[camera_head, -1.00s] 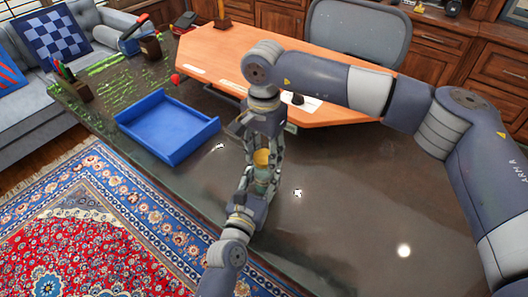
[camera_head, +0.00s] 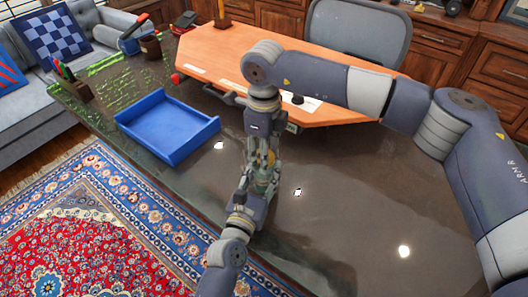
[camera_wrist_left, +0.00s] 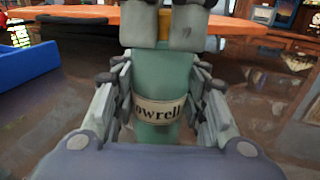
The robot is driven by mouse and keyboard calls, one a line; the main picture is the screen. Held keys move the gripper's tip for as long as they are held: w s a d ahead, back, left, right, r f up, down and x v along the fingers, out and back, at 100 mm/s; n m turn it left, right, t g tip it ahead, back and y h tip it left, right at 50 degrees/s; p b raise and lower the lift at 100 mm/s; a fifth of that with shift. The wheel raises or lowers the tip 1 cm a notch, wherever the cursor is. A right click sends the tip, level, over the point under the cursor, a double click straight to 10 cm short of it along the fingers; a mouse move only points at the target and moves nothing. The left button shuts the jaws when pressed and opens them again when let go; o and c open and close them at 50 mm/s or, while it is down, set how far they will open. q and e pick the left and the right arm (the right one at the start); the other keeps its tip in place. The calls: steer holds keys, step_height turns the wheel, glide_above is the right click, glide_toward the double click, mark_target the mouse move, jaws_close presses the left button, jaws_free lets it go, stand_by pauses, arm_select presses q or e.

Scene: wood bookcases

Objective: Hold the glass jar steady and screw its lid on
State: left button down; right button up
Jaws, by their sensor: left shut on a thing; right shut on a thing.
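The glass jar is green-tinted with a cream label (camera_wrist_left: 158,112) and stands upright in the left wrist view. The jar (camera_head: 263,186) also shows partly in the head view. My left gripper (camera_head: 257,180) comes from the front and is shut on the jar's sides. My right gripper (camera_head: 263,158) points down from above and is shut on the lid at the jar's top. A strip of the yellow lid (camera_wrist_left: 165,22) shows between the right fingertips in the left wrist view. The rest of the lid is hidden, so I cannot tell how tightly it sits.
The dark glossy desk (camera_head: 350,210) is clear to the right of the jar. A blue tray (camera_head: 168,127) lies to the left. An orange desk section (camera_head: 225,55) is behind, with a grey chair (camera_head: 358,30) beyond. A pen holder (camera_head: 77,90) stands far left.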

steer(key=m, duration=0.6)
steer(key=shift+m, duration=0.4)
steer(key=o, duration=1.2)
steer(key=shift+o, duration=0.2)
step_height(320, 180, up, 12)
arm_select(q)
steer(key=c, duration=0.9)
jaws_free()
